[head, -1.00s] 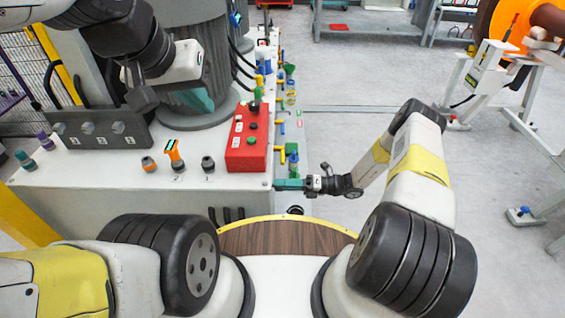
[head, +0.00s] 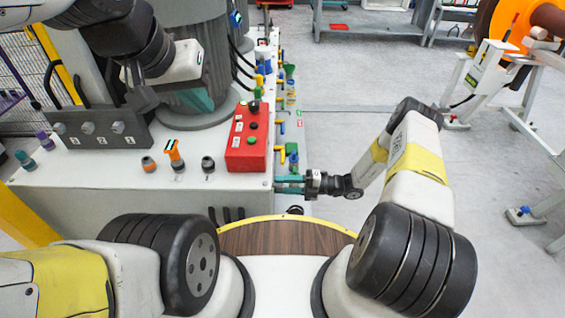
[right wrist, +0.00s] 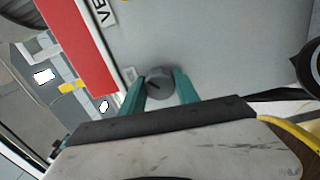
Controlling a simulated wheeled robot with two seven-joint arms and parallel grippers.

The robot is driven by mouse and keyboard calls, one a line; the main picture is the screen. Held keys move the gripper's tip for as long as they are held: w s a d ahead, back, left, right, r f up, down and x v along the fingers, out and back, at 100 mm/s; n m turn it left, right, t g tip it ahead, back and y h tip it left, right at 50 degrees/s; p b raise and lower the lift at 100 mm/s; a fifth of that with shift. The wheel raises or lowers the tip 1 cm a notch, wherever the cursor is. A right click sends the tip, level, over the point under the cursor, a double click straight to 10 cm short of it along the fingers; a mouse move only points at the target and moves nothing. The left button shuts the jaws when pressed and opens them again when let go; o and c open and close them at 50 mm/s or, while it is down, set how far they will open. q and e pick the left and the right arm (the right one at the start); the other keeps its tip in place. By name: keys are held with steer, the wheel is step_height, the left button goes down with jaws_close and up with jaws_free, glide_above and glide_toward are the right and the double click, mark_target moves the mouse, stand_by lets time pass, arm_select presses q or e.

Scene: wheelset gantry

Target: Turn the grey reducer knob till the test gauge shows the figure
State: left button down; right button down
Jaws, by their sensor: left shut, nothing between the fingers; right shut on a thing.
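The grey reducer knob (right wrist: 158,84) shows in the right wrist view on a pale grey face, with a dark mark on its front. The teal fingers of my right gripper (right wrist: 160,88) are on either side of it, shut on it. In the head view my right gripper (head: 289,184) is at the right side of the white cabinet, and the knob is hidden there. My left gripper (head: 199,99) is shut and empty, in front of the dark grey column at upper left. I cannot make out a test gauge figure in either view.
The floor (head: 350,75) to the right is mostly open.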

steer(key=shift+w, duration=0.1)
steer(key=c, duration=0.9)
jaws_free()
steer(key=d, duration=0.8)
